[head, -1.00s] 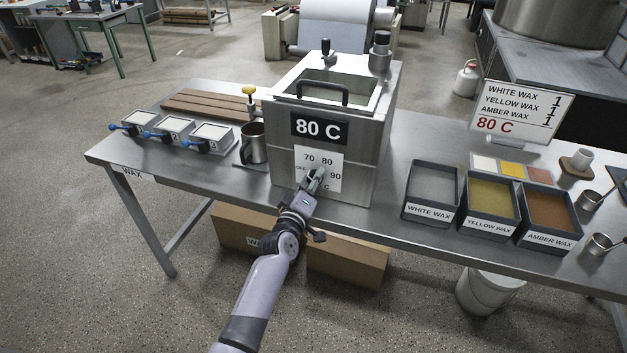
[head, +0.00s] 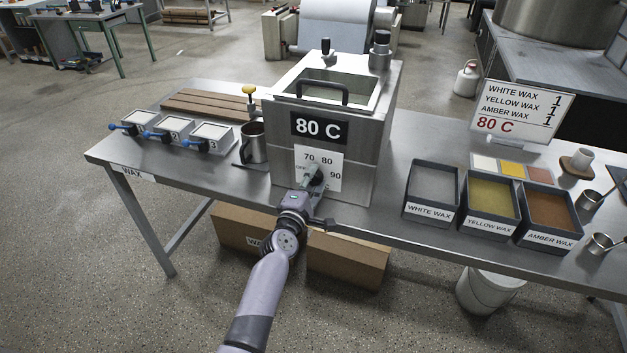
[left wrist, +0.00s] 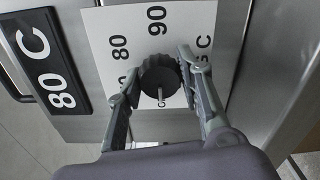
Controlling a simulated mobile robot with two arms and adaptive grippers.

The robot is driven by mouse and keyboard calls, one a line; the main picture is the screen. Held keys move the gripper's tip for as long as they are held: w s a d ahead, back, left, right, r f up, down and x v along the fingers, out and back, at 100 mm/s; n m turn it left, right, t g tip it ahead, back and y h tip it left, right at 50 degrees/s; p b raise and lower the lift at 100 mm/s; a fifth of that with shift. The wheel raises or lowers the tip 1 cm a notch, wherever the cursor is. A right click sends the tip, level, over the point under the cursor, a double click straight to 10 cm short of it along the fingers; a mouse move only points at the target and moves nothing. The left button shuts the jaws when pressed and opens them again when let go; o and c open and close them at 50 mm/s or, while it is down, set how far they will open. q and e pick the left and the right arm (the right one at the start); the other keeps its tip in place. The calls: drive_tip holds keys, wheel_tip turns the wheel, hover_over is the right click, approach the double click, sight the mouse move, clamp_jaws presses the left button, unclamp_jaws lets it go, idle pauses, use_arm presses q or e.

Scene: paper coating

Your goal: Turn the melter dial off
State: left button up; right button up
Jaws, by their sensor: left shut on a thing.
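The melter (head: 355,155) is a square steel box with a black "80 C" display (head: 318,127). A white dial plate (head: 332,161) below it is marked OFF, 70, 80 and 90. The dark ribbed dial (left wrist: 160,76) shows in the left wrist view, on the plate. My left gripper (head: 315,177) is at the dial, its fingers on either side and shut on it. My right gripper is not in view.
A metal jug (head: 254,145) and several small moulds (head: 210,136) stand left of the melter. Wax trays (head: 431,192) and a sign (head: 522,110) reading 80 C stand to the right. The table's front edge runs below my left gripper. Boxes (head: 347,262) lie beneath the table.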

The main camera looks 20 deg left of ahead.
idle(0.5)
use_arm(q)
drive_tip(key=o, duration=1.2)
drive_tip(key=shift+c, duration=0.2)
drive_tip(key=s, duration=1.2)
drive_tip(key=shift+a, duration=0.2)
